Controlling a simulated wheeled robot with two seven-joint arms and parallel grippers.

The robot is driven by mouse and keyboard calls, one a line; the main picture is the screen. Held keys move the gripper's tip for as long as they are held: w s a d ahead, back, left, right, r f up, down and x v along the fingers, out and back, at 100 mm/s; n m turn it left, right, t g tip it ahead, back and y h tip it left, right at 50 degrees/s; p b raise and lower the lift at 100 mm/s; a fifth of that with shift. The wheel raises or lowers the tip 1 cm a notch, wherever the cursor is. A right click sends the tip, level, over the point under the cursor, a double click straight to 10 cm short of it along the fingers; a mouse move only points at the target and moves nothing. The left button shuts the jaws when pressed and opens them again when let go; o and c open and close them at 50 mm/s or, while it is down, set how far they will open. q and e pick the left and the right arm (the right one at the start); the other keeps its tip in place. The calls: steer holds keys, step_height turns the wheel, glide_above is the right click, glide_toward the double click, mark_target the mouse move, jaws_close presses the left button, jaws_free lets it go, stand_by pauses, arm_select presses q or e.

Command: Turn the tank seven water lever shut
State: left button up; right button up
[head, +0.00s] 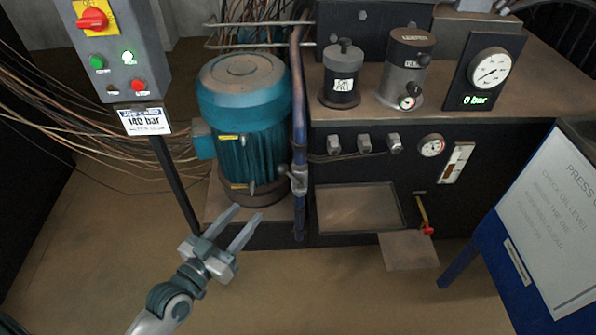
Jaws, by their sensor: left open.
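My left gripper (247,213) comes in from the lower left, open and empty, its two fingers pointing up and right. It is in front of the base of a teal motor (247,120), apart from any lever. A grey valve fitting (299,178) sits on the blue vertical pipe (299,90), right of the fingertips. A small yellow lever with a red end (425,217) hangs at the lower front of the black unit, well to the right of the gripper. No label reading tank seven is legible, so I cannot tell which lever is meant. My right gripper is out of view.
A control box (118,50) on a post stands at the left, with loose cables behind it. A pressure gauge (490,68) and canisters stand on the brown unit top (450,95). A blue-framed sign board (545,215) blocks the right. The floor in front is clear.

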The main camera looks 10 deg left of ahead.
mark_target(279, 172)
arm_select(q)
steer(key=shift+w+d+r, duration=0.1)
steer(key=shift+d+r, duration=0.1)
steer(key=shift+r, duration=0.55)
steer(key=shift+w, duration=0.15)
steer(key=x, duration=1.7)
steer(key=shift+d+r+b, duration=0.2)
steer(key=shift+r+b, duration=0.05)
steer(key=shift+b, duration=0.1)
jaws_close()
